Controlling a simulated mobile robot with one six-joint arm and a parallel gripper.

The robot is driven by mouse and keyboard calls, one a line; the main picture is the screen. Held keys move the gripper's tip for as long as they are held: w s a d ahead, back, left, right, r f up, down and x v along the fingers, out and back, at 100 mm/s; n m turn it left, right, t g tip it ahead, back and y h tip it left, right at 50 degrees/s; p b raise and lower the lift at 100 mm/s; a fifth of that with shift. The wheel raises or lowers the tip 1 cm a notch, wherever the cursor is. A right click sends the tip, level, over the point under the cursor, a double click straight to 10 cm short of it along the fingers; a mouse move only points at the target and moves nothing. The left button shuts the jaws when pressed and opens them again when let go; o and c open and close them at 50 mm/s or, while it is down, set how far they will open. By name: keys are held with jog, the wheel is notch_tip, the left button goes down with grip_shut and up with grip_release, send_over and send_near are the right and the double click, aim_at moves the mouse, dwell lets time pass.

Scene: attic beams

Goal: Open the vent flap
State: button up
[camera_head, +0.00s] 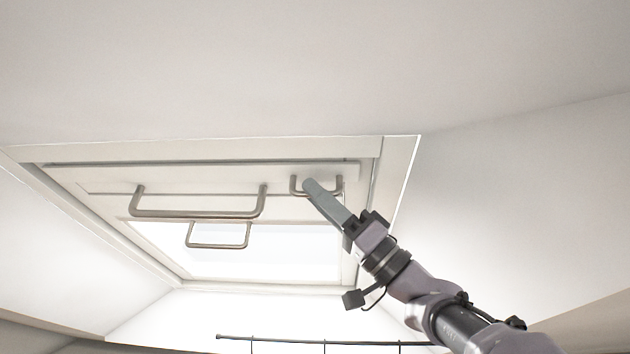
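A white roof window is set in the sloped ceiling, and a long pale flap (215,178) runs along its upper edge. A large grey U-shaped handle (200,213) hangs at the flap's left and middle. A small grey handle (293,186) sits near the flap's right end. My gripper (309,185) reaches up from the lower right, and its tip overlaps the small handle in the picture. The fingers show as one narrow shape. I cannot tell whether they grip the handle, touch it or are only in front of it. The fingers hide the handle's middle.
Another U-shaped handle (218,246) hangs over the bright glass (280,252) below the flap. The window frame (403,165) borders the opening, with sloped walls on both sides. A dark rod (290,340) crosses at the bottom.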

jog(key=shift+w+a+r, duration=0.1)
jog(key=shift+a+r, duration=0.15)
jog(key=shift+r, duration=0.05)
grip_shut()
jog(key=shift+m, duration=0.3)
jog(key=shift+s+r+m+t+h, duration=0.1)
jog(key=shift+s+m+t+h, duration=0.35)
jog(key=shift+m+t+h, duration=0.9)
jog(key=shift+s+r+m+t+h, duration=0.1)
jog(key=shift+s+m+t+h, duration=0.35)
jog(key=shift+m+h, duration=1.1)
jog(key=shift+s+r+m+t+h, duration=0.1)
jog(key=shift+s+m+t+h, duration=0.6)
jog(key=shift+m, duration=1.5)
jog(key=shift+w+f, duration=0.1)
jog(key=shift+w, duration=0.05)
